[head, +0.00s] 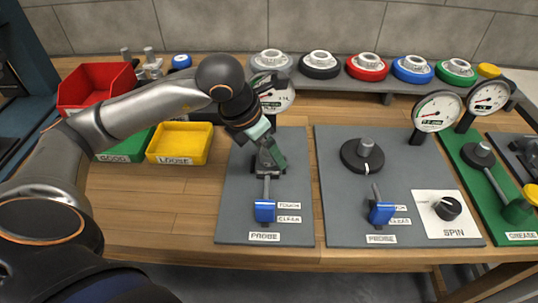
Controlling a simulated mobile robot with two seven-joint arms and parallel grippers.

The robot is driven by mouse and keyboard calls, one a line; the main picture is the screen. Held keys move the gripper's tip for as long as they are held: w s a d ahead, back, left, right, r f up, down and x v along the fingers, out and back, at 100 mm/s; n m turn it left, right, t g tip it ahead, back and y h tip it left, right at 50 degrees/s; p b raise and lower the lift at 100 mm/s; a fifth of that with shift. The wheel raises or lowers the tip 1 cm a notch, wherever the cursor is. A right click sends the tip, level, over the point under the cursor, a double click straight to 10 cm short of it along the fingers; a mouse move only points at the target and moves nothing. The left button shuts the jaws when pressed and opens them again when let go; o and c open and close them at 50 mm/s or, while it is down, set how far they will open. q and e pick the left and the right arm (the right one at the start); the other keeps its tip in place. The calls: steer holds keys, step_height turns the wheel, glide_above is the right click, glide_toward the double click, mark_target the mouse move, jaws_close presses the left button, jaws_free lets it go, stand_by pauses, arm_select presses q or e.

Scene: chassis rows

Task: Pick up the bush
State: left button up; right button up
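My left gripper (268,158) reaches in from the left and points down over the left grey PROBE board (237,205). Its fingertips are low, close to a small grey metal part on that board. The gripper hides most of that part, and I cannot tell whether it is the bush or whether the fingers touch it. The finger gap is too small to read. No other part can be made out clearly as the bush. My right gripper is not in view.
A dial gauge (277,97) stands close behind my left gripper. The second PROBE board (335,210) with a dark disc and post (362,155) lies to the right. Red (97,85) and yellow (180,142) bins stand left. Bare wood (150,205) is free at front left.

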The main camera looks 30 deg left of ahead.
arm_select(q)
jaws_close()
stand_by(0.6)
